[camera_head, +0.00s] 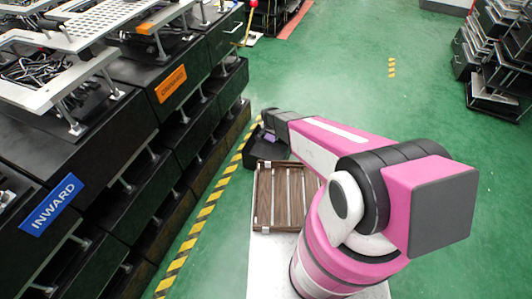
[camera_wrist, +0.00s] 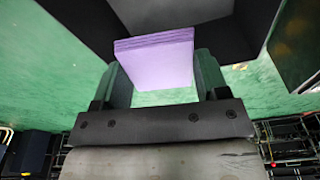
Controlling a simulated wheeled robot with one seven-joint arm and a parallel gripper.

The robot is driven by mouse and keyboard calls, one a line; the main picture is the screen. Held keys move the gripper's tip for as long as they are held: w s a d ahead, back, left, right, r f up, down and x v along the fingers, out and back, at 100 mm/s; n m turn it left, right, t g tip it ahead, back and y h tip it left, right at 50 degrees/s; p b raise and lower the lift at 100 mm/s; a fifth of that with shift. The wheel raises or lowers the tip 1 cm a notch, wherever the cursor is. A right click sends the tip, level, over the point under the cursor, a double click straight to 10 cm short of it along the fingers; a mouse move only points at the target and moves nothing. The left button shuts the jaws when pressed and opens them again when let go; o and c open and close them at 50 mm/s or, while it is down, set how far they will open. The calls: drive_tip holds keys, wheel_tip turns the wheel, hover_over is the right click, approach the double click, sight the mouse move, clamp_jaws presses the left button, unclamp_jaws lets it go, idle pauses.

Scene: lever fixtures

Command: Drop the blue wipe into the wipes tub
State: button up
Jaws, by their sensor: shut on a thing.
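My gripper (camera_wrist: 160,72) is shut on a folded, layered lilac-purple cloth (camera_wrist: 158,52), with a finger on each side of it. This looks like the wipe, though it appears purple rather than blue. In the head view my gripper (camera_head: 265,137) is at the far end of my pink arm, left of centre, and only a small purple patch of the cloth shows. I cannot pick out a wipes tub with certainty. Dark box-like shapes fill the top of the wrist view behind the cloth.
A brown slatted wooden tray (camera_head: 264,197) lies on a white surface beneath my arm. Black racks with an INWARD sign (camera_head: 51,206) and an orange sign (camera_head: 171,84) line the left, along a yellow-black floor stripe (camera_head: 205,214). Green floor (camera_head: 350,75) is open beyond.

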drive_tip(key=shift+f, duration=2.3)
drive_tip(key=o, duration=1)
drive_tip(key=r, duration=0.3)
drive_tip(key=s+r, duration=0.1)
drive_tip(key=r, duration=0.3)
drive_tip(key=a+r, duration=0.1)
drive_tip(key=r, duration=0.2)
drive_tip(key=shift+s+r, duration=0.25)
drive_tip(key=shift+r, duration=0.1)
drive_tip(key=shift+d, duration=0.1)
drive_tip(key=s+d+r+n, duration=0.2)
drive_tip(key=s+d+r, duration=0.3)
drive_tip(key=r, duration=0.4)
drive_tip(key=s+d+r+n+g, duration=0.1)
drive_tip(key=s+d+r+n, duration=0.1)
drive_tip(key=s+d+r, duration=0.4)
drive_tip(key=s+d+r+n, duration=0.1)
drive_tip(key=s+d+r, duration=0.5)
drive_tip(key=d+r, duration=0.3)
wheel_tip(320, 180, up, 4)
drive_tip(key=shift+n+g+y, duration=0.3)
drive_tip(key=shift+n+y, duration=0.1)
